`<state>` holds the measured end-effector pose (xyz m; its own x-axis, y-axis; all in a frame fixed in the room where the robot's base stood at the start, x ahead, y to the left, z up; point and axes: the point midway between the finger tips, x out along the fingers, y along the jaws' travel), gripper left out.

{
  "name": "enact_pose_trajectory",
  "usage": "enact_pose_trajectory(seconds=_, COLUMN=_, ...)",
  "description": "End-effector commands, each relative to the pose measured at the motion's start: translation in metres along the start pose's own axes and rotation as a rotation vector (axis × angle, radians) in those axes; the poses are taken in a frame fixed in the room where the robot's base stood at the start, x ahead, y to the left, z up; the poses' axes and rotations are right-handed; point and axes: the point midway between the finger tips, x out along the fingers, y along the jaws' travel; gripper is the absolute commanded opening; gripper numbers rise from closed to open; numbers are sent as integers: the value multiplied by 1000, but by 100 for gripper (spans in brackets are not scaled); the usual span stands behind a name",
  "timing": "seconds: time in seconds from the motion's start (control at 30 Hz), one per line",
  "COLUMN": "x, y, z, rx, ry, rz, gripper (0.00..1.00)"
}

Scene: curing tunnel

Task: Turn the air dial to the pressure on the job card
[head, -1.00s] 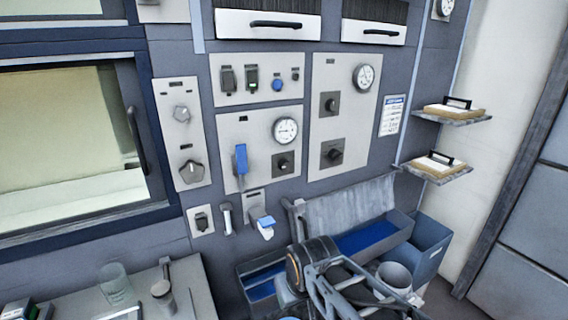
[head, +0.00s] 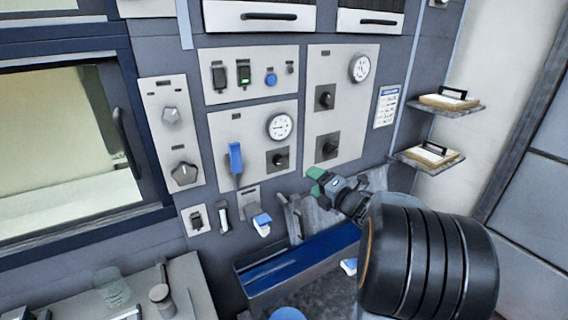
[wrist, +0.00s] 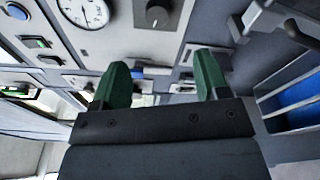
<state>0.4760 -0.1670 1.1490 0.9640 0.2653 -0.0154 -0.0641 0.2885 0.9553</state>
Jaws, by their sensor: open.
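The job card (head: 388,106), a white sheet with a blue header, hangs on the wall; its print is too small to read. The middle panel has a round gauge (head: 280,127), a black knob (head: 281,159) and a blue lever (head: 236,161). The right panel has another gauge (head: 359,68) above an upper black knob (head: 325,97) and a lower black knob (head: 327,147). I cannot tell which knob is the air dial. My gripper (head: 316,182), with green fingers, is below the right panel, empty and apart from the knobs. The wrist view shows its open fingers (wrist: 162,72), a gauge (wrist: 84,12) and a knob (wrist: 157,12).
A blue-lined trough (head: 300,268) stands below the panels. Two wall shelves at right carry brown blocks (head: 450,101) with black handles. A counter (head: 185,285) at lower left holds a glass (head: 112,288). An oven door with a handle (head: 125,140) is at left.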

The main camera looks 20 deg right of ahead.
Motion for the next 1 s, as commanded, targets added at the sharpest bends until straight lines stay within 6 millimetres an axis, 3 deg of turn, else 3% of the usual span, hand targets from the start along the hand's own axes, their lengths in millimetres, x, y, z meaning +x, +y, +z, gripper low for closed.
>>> enact_pose_trajectory(seconds=0.17, x=9, y=2, z=-2, rx=-33, ry=37, rz=28, gripper=68)
enact_pose_trajectory(seconds=0.7, x=105, y=6, z=-5, rx=-33, ry=38, rz=28, gripper=68)
enact_pose_trajectory(seconds=1.0, x=131, y=5, z=-6, rx=-33, ry=35, rz=27, gripper=68)
